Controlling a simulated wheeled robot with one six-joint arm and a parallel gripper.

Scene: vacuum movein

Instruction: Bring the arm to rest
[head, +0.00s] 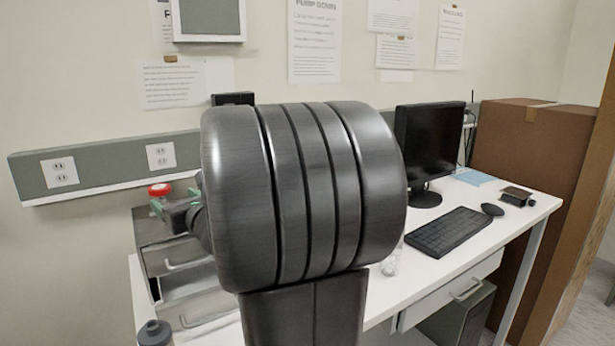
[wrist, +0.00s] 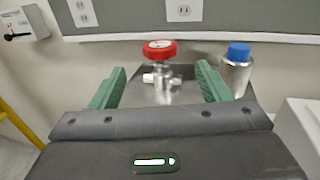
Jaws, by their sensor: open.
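My gripper (wrist: 160,82) is open in the wrist view, with a green finger at each side and a clear gap between them. A valve with a red knob (wrist: 160,48) shows in that gap, apart from both fingers; I cannot tell how far beyond them it is. In the head view my gripper (head: 175,201) is at the left, partly hidden by my own large dark arm, which fills the middle. The red knob (head: 159,189) shows just beside the green fingers. The arm is raised and bent in front of the bench.
A bottle with a blue cap (wrist: 238,52) stands right of the right finger. The white bench (head: 500,226) carries a monitor (head: 429,143), keyboard (head: 447,231) and mouse (head: 492,209). A metal drawer unit (head: 172,262) stands at the left. A brown box (head: 530,150) is at the right.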

